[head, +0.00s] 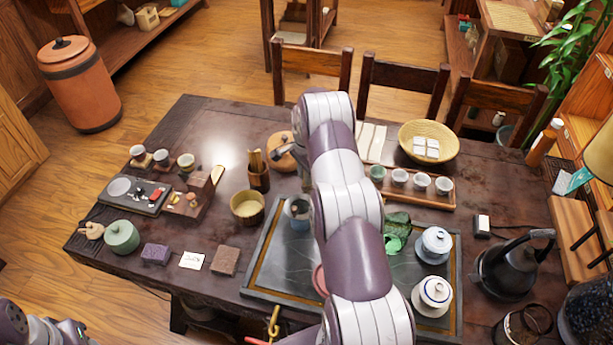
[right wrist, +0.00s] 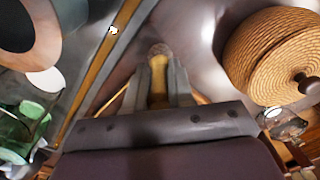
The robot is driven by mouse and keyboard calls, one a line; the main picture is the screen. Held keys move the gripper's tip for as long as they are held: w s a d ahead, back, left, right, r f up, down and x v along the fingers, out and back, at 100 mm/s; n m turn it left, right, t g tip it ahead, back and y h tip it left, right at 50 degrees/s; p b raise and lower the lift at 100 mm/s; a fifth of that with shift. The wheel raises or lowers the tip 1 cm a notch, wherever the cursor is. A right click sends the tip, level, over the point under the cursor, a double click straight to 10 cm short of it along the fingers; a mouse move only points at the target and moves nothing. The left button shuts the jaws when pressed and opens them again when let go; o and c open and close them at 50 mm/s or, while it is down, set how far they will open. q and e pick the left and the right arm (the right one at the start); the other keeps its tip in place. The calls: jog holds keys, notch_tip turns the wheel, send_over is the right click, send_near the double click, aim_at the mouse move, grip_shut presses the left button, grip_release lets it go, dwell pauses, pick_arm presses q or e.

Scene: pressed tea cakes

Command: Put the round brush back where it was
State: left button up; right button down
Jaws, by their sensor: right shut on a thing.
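My right arm reaches across the middle of the table. In the head view its gripper (head: 306,178) is low over the far edge of the dark tea tray and partly hidden by the arm. In the right wrist view the gripper (right wrist: 159,88) is shut on the round brush (right wrist: 159,62), which shows a yellowish handle and a brownish round end between the fingers. The brush cannot be made out in the head view. A brown holder (head: 260,181) with upright wooden tools stands to the left of the gripper. Part of my left arm shows at the bottom left corner; its jaws are unclear.
The tea tray (head: 262,262) bears lidded white bowls (head: 434,246). A round brown pot (head: 281,158), also in the wrist view (right wrist: 270,60), stands close to the gripper. A bamboo cup (head: 247,207) is left of the tray. A black kettle (head: 508,268) stands right.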

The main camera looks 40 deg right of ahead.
notch_tip(320, 180, down, 2)
jog(key=shift+f, duration=0.1)
jog(key=c, duration=1.4)
grip_release()
jog(key=shift+f, duration=0.1)
jog(key=o, duration=0.4)
